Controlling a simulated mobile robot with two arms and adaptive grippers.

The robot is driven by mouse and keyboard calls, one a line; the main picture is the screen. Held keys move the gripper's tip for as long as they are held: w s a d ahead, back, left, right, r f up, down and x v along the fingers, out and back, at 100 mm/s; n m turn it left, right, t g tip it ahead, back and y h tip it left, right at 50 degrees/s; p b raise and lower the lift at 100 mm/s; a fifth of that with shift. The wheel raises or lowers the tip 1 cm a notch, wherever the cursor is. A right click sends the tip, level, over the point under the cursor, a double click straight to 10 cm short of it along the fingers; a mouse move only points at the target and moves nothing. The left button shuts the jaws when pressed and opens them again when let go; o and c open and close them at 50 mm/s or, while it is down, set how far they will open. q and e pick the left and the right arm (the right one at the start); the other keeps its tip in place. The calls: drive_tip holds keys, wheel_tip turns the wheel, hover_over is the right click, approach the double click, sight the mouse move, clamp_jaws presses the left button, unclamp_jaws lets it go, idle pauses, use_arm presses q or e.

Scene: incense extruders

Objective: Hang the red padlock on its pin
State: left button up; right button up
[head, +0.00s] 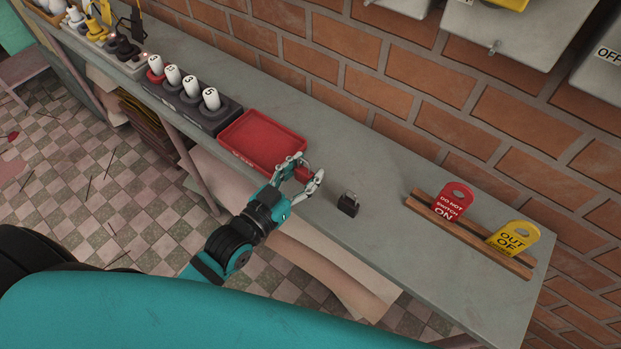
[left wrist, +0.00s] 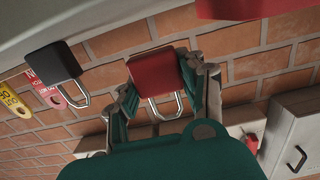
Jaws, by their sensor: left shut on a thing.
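My left gripper (head: 310,166) is shut on the red padlock, just above the grey bench at the right edge of the red tray. In the head view the fingers mostly hide the padlock; a bit of red (head: 303,174) shows between them. In the left wrist view the red padlock (left wrist: 155,76) sits between both fingertips, its metal shackle sticking out of the body. I cannot make out the padlock's pin for certain. My right gripper is not in view.
A black padlock (head: 348,205) stands on the bench right of my gripper. A red tray (head: 243,146) is behind it. A wooden rack (head: 478,243) holds red and yellow tags. Numbered white-topped pieces (head: 190,85) stand left. Grey wall boxes (head: 510,30) hang above.

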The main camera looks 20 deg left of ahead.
sight(310, 178)
use_arm(q)
drive_tip(key=shift+w+d, duration=0.25)
drive_tip(key=shift+w, duration=0.1)
drive_tip(key=f+b, duration=0.3)
drive_tip(key=b, duration=0.1)
drive_tip(key=shift+w+d+f, duration=0.2)
drive_tip(key=shift+w+d, duration=0.05)
drive_tip(key=shift+r, duration=0.15)
drive_tip(key=shift+f, duration=0.2)
drive_tip(key=o, duration=1.3)
drive_tip(key=shift+c, duration=0.2)
